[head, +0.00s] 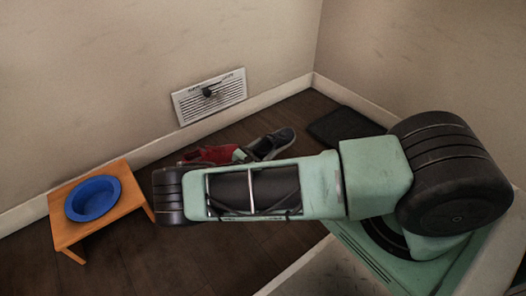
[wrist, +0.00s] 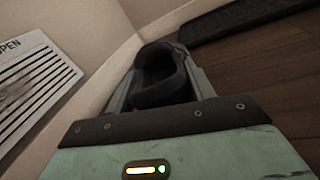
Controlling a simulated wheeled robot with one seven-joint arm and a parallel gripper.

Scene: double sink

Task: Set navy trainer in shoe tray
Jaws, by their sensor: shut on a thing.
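The navy trainer (head: 272,143) is dark with a paler sole edge, and is partly hidden by my arm in the head view. In the wrist view the trainer (wrist: 160,72) sits between the two fingers of my gripper (wrist: 158,92), which is shut on it. My gripper is mostly hidden behind my arm in the head view. The shoe tray (head: 338,125) is a flat black tray on the floor near the corner, to the right of the trainer and apart from it. The tray's edge also shows at the top right of the wrist view (wrist: 240,20).
A red object (head: 213,154), partly hidden by my arm, is left of the trainer. A white vent (head: 209,96) is on the wall. A small orange table (head: 128,188) with a blue bowl (head: 92,198) stands at left. Dark floor shows between trainer and tray.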

